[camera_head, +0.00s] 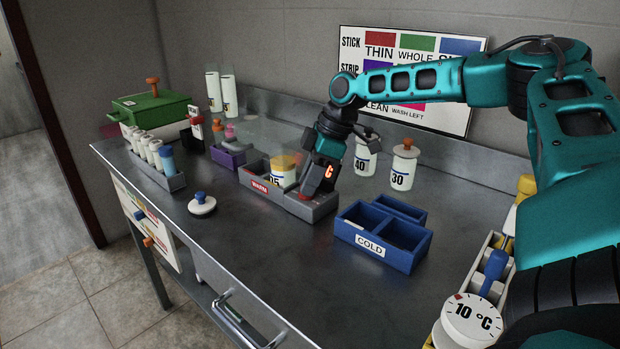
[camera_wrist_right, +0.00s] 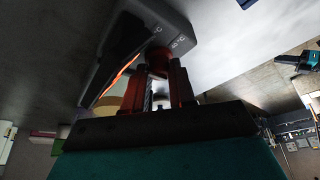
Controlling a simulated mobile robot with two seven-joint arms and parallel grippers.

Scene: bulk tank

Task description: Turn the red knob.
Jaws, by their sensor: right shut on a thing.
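The red knob (camera_wrist_right: 160,58) is on the grey warm bath (camera_head: 320,209), which has a red WARM label and stands in the middle of the steel bench. In the wrist view, the knob sits between the tips of my right gripper's two fingers, beside printed °C marks. My right gripper (camera_head: 306,193) points down at the right end of the bath and is shut on the knob. In the head view the gripper mostly hides the knob, and an orange lit display shows beside it. My left gripper is not in view.
A blue COLD box (camera_head: 382,236) stands right of the bath. White jars marked 40 (camera_head: 364,160) and 30 (camera_head: 403,168) stand behind. A yellow-banded jar (camera_head: 284,172) sits in the bath. A white lid (camera_head: 202,204) lies left. The front bench middle is clear.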

